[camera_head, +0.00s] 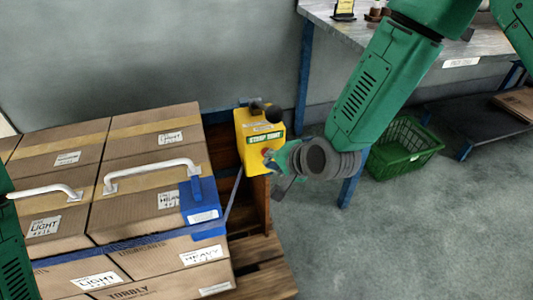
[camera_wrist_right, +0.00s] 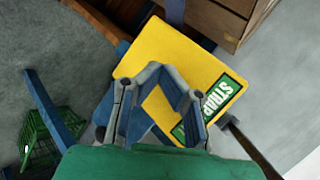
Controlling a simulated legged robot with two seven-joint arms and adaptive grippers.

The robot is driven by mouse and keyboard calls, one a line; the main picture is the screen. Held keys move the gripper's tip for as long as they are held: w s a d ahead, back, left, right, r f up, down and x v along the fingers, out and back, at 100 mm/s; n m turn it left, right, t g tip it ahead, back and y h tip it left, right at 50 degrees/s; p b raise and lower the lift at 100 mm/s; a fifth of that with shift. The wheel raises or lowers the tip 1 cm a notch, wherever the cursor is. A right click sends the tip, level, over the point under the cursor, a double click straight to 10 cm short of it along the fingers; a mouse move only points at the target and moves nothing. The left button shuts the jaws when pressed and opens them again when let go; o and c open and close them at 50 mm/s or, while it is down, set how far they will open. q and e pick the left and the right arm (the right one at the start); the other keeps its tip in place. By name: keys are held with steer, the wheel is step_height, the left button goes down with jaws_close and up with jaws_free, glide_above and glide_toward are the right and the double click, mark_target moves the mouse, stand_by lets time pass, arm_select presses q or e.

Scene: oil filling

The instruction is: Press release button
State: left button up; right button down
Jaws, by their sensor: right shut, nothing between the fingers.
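A yellow box (camera_head: 255,133) with a green "STRAP" label stands beside the cartons, with dark knobs on its top. A small red-orange spot (camera_head: 267,152) shows low on its face, partly behind my gripper; I cannot tell whether it is the release button. My right gripper (camera_head: 274,160) is shut and empty at the lower right of the box face. In the right wrist view, its fingertips (camera_wrist_right: 160,72) overlap the yellow box (camera_wrist_right: 180,55); I cannot tell whether they touch it. My left gripper is out of view.
Strapped cardboard cartons (camera_head: 125,220) with white handles stand on a wooden pallet (camera_head: 262,266). A blue strap piece (camera_head: 201,198) sits at their corner. A green basket (camera_head: 405,148) lies under the grey table (camera_head: 480,42) at right. The floor at lower right is clear.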

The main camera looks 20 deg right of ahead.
steer(key=shift+w, duration=0.25)
steer(key=shift+w, duration=0.55)
stand_by(0.7)
stand_by(0.3)
steer(key=shift+s+p, duration=0.5)
steer(key=shift+s, duration=0.45)
steer(key=shift+s+d+p, duration=0.15)
steer(key=shift+s+p, duration=0.35)
steer(key=shift+s, duration=2.05)
